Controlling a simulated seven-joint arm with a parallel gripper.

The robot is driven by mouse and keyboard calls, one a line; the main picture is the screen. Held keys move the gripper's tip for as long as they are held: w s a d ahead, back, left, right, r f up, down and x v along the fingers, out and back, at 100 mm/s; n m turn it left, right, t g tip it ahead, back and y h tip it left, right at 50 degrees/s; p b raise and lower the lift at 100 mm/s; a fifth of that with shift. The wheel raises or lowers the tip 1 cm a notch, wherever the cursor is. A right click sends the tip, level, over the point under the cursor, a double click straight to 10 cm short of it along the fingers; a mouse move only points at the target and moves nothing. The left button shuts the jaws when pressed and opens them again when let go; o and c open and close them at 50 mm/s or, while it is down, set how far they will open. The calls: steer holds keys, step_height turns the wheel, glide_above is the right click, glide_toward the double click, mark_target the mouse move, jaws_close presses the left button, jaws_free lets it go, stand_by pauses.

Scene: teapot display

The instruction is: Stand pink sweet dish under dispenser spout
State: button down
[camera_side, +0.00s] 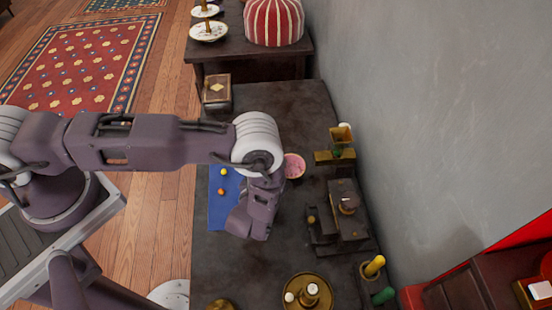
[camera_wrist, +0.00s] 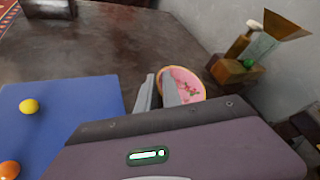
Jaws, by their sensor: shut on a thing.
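The pink sweet dish (camera_wrist: 187,82) is a round bowl with a pale rim and a patterned pink inside. In the side view the dish (camera_side: 294,165) shows just right of my wrist, partly hidden by it. My gripper (camera_wrist: 160,84) is shut on the dish's near left rim, one finger inside and one outside. I cannot tell whether the dish touches the table. The dispenser (camera_wrist: 246,58) stands to the right of the dish, against the wall, with a brass funnel on top and a green part low down. It also shows in the side view (camera_side: 336,156). The dish is apart from it.
A blue mat (camera_wrist: 75,115) with a yellow ball (camera_wrist: 29,106) and an orange ball (camera_wrist: 9,169) lies left of my gripper. A dark stepped stand (camera_side: 345,215) and a brass tray (camera_side: 325,292) are nearer the front. The dark table (camera_wrist: 120,45) is clear behind the dish.

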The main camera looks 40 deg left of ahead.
mark_target(304, 165)
steer(key=shift+w+d+r, duration=0.1)
steer(key=shift+w+d, duration=2.5)
steer(key=shift+d, duration=0.05)
steer(key=shift+f, duration=0.3)
steer(key=c, duration=1.4)
jaws_free()
steer(key=shift+c, duration=0.2)
